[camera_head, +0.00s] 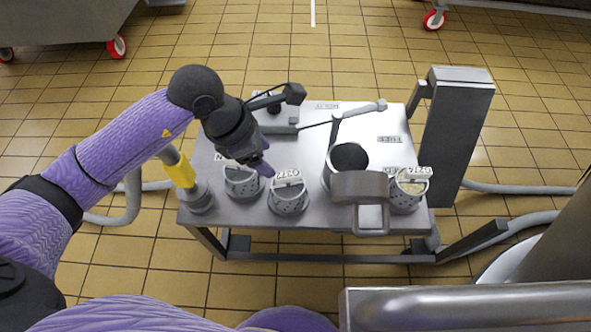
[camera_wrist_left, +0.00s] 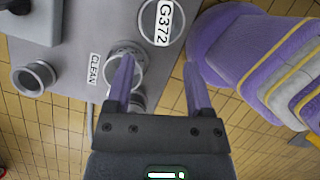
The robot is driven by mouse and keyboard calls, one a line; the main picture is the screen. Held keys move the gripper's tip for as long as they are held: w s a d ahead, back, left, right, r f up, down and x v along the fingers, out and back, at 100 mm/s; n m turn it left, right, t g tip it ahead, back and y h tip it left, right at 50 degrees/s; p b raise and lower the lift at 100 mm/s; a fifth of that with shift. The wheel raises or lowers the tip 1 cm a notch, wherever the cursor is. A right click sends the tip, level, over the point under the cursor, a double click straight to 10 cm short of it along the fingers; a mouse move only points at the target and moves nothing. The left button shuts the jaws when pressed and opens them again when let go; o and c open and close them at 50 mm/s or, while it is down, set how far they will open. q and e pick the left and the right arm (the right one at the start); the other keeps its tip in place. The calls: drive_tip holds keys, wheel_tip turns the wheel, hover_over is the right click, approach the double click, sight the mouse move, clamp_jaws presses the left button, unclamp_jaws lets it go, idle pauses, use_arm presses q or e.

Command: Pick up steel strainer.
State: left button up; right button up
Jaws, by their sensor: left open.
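Perforated steel cups that look like strainers stand along the near edge of the steel table: one at the left (camera_head: 240,186), one in the middle (camera_head: 288,203), one at the right (camera_head: 404,203). I cannot tell which one the task means. My left gripper (camera_head: 262,167) is open and empty, just above and between the left and middle cups. In the left wrist view, its fingers (camera_wrist_left: 158,85) are apart. A steel cup (camera_wrist_left: 126,68) shows partly behind one finger, and another cup with a G372 label (camera_wrist_left: 165,22) is at the top. My right gripper is not in view.
The steel table (camera_head: 228,152) also holds a dark-mouthed pot (camera_head: 347,158), a steel box-shaped part (camera_head: 360,187) before it, and a device (camera_head: 278,115) at the back. A yellow-handled tool (camera_head: 181,172) stands at the left edge. A steel post (camera_head: 458,125) rises at the right.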

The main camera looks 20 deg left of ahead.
sight(284, 175)
use_arm(q)
drive_tip(key=b+x, duration=0.6)
drive_tip(key=x, duration=0.3)
drive_tip(key=shift+d+f, duration=0.3)
drive_tip(key=shift+f, duration=0.05)
drive_tip(key=shift+r, duration=0.15)
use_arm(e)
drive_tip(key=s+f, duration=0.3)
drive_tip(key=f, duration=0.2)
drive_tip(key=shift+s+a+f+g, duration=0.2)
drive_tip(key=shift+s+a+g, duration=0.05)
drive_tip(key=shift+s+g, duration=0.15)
use_arm(q)
drive_tip(key=shift+c, duration=0.5)
clamp_jaws()
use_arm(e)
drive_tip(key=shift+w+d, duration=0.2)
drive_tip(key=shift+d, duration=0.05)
